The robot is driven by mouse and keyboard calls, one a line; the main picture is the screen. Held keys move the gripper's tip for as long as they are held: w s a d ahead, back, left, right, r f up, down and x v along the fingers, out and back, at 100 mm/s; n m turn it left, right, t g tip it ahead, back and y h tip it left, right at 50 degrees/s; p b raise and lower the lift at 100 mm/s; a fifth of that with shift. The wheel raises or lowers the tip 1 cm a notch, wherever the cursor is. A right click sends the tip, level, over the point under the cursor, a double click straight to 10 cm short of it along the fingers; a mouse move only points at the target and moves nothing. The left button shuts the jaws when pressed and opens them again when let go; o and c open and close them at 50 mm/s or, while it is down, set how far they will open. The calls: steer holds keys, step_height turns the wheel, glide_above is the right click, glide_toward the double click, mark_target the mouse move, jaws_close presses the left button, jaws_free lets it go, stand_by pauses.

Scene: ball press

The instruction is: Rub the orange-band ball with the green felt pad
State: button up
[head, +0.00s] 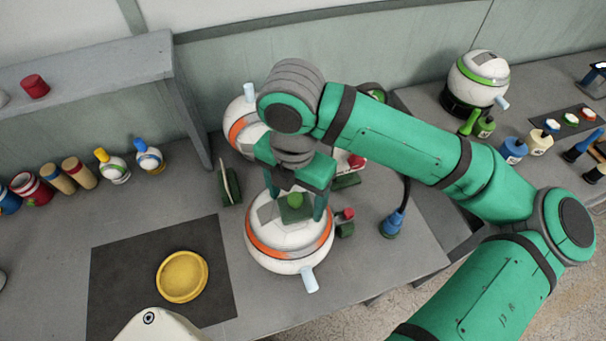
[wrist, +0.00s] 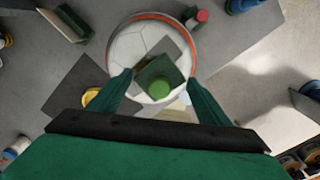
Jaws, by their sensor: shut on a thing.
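The white ball with an orange band (head: 290,246) sits near the front edge of the table, with a light-blue stub at its lower right. It also shows in the wrist view (wrist: 127,47), with a grey patch on top. My gripper (head: 296,208) is directly over this ball, pointing down. It is shut on the green felt pad (head: 294,200), a dark green block with a lighter green knob, also seen in the wrist view (wrist: 158,80). The pad is over the top of the ball; I cannot tell whether it touches.
Another orange-band ball (head: 237,130) stands behind, partly hidden by my arm. Upright holders (head: 229,183) and a red-topped piece (head: 346,222) stand close by. A yellow dish (head: 182,277) lies on a dark mat (head: 120,290) at the left. A green-band ball (head: 478,78) is far right.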

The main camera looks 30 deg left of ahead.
steer(key=shift+d, duration=0.45)
steer(key=shift+r, duration=4.15)
